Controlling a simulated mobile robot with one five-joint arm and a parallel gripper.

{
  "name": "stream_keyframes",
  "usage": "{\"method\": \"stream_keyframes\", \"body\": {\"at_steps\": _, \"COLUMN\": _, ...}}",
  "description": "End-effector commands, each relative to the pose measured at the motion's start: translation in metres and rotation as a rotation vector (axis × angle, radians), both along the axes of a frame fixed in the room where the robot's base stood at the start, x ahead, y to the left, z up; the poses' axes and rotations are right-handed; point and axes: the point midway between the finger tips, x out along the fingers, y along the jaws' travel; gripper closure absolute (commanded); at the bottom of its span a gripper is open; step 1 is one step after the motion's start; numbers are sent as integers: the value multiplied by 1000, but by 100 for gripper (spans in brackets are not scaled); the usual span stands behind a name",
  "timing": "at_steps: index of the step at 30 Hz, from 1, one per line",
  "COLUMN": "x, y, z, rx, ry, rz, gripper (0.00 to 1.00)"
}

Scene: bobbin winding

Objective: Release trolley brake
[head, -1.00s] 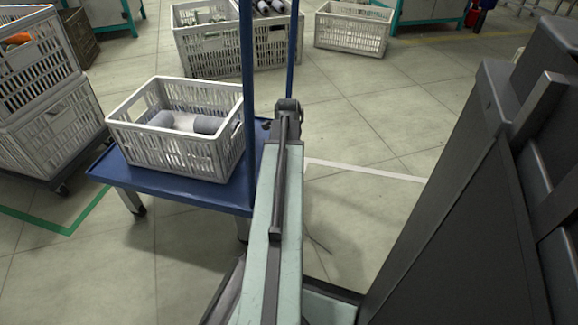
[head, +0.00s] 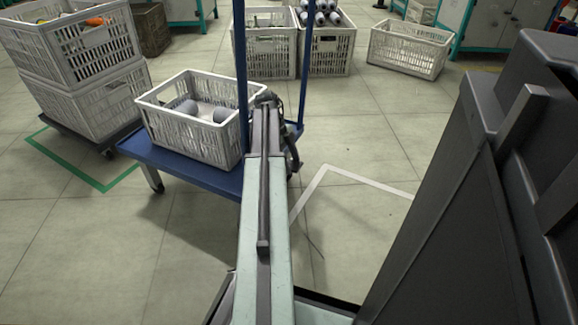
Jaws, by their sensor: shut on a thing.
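The blue trolley (head: 190,165) stands at the left centre of the head view, with a flat deck and two blue uprights. A white crate (head: 185,135) holding grey bobbins sits on its deck. My arm reaches forward from below, and its dark end with my gripper (head: 292,152) is at the trolley's right side, close to the right upright. My gripper is shut on a part of the trolley there. The fingertips and the exact part held are too small and partly hidden to tell. I cannot make out a brake lever. The arm covers the deck's near right corner.
Stacked white crates (head: 95,105) on a dark dolly stand at the left, close to the trolley. White crates of bobbins (head: 325,52) stand behind, with another white crate (head: 405,50) farther right. Green tape and white tape mark the floor. Open floor lies right of the trolley.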

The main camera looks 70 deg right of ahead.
Motion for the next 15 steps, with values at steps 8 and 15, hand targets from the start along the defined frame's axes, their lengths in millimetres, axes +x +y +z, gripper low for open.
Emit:
{"method": "stream_keyframes", "body": {"at_steps": 8, "x": -13, "y": -6, "z": 0, "rx": -4, "ry": -3, "rz": -28, "gripper": 24}}
{"method": "stream_keyframes", "body": {"at_steps": 15, "x": -16, "y": -7, "z": 1, "rx": -4, "ry": -3, "rz": -32, "gripper": 24}}
